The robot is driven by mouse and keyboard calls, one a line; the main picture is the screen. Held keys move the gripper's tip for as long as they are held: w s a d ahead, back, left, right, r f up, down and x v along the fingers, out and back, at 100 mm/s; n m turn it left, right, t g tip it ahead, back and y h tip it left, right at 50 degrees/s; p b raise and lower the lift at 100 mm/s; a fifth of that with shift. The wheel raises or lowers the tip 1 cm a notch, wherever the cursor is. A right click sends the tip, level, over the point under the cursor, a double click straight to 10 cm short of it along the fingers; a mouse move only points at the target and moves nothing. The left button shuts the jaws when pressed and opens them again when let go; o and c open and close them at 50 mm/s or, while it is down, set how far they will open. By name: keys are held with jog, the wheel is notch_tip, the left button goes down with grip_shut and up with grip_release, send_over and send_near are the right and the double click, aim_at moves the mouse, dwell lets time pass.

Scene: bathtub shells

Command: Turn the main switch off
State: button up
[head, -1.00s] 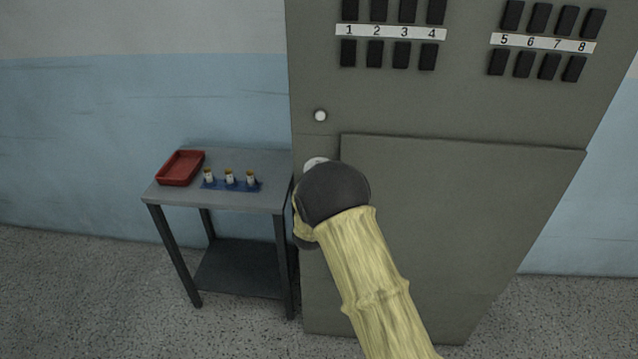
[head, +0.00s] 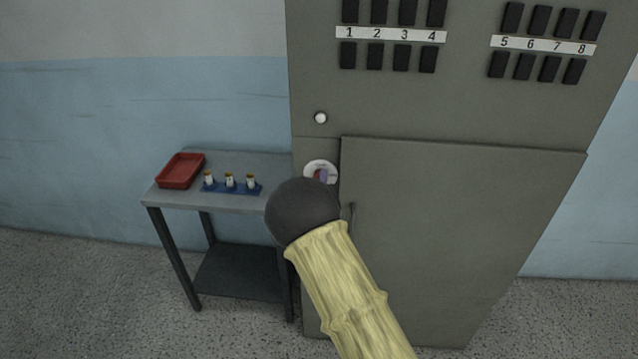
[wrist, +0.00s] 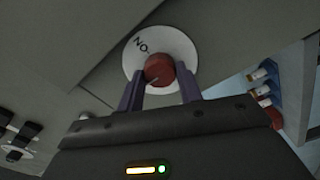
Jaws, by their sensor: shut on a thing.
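The main switch is a red round knob (wrist: 159,70) on a white round plate (wrist: 158,50) with black lettering, on the grey cabinet front. The lettering is tilted in the wrist view, and a pale mark shows on the knob. My gripper (wrist: 161,80) has its two purple fingers on either side of the knob and is shut on it. In the head view the white plate (head: 313,165) shows just above my dark wrist, with a bit of red and purple on it. My wrist hides most of my gripper there.
The grey cabinet (head: 460,220) carries rows of black switches numbered 1 to 8 and a white round button (head: 320,118). A door handle (head: 351,218) is right of my wrist. A side table (head: 270,165) at left holds a red tray (head: 181,171) and a blue rack (head: 240,189) with three small items.

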jog(key=shift+f, duration=0.1)
jog(key=o, duration=1)
jog(key=s+b, duration=0.1)
jog(key=s, duration=0.4)
jog(key=s+b, duration=0.1)
jog(key=s, duration=0.5)
jog(key=s+b, duration=0.1)
jog(key=s, duration=0.5)
jog(key=shift+s+a, duration=0.25)
jog(key=shift+a, duration=0.05)
